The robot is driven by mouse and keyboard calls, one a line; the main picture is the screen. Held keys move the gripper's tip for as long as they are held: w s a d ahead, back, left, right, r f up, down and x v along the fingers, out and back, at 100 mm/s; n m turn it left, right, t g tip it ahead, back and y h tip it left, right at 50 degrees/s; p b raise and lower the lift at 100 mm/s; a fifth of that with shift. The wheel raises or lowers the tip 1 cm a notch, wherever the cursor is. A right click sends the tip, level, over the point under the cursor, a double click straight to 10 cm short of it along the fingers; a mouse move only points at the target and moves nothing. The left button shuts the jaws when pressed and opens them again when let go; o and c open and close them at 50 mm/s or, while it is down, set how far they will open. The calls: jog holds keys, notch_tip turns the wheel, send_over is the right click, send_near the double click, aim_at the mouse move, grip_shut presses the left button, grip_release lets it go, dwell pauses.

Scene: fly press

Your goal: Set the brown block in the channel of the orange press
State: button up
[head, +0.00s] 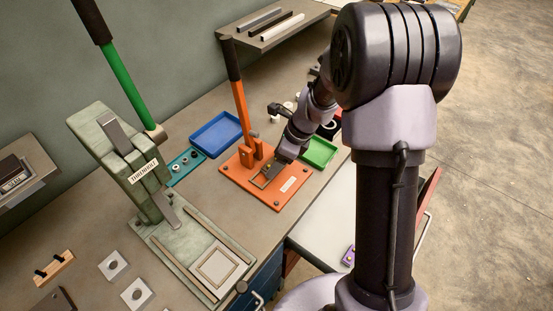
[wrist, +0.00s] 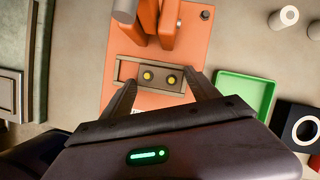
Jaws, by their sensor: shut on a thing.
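The orange press (head: 290,195) stands on the bench with its lever up; its orange base also shows in the wrist view (wrist: 120,67). The gripper is shut on this block. A brownish rectangular frame, the channel (wrist: 122,69), surrounds the block in the wrist view. I cannot tell whether the block rests on the channel floor or hangs just above it. In the head view my gripper (head: 277,166) mostly hides the block.
A green tray (head: 320,151) is right of the press and a blue tray (head: 216,134) behind it. A teal plate (head: 186,166) and a green-handled press (head: 150,180) stand to the left. A purple block (head: 349,256) lies at the front right. The orange lever (head: 238,90) rises beside my arm.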

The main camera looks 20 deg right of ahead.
jog(key=o, duration=1.7)
jog(key=p+v, duration=0.6)
jog(key=v, duration=1.1)
jog(key=shift+r, duration=0.25)
jog(key=s+a+r+n+t+b, duration=0.1)
jog(key=s+a+n+b, duration=0.1)
jog(key=s+n, duration=0.4)
jog(key=s+a+r+n+t+h+b, duration=0.1)
jog(key=s+a+n+b, duration=0.2)
jog(key=s+a+n, duration=0.2)
jog(key=s+a+r+n+t+h+b, duration=0.1)
jog(key=s+a+n+b, duration=0.2)
jog(key=s+n, duration=0.6)
jog(key=shift+s+a+r, duration=0.15)
jog(key=shift+s+a, duration=0.15)
jog(key=shift+s, duration=0.3)
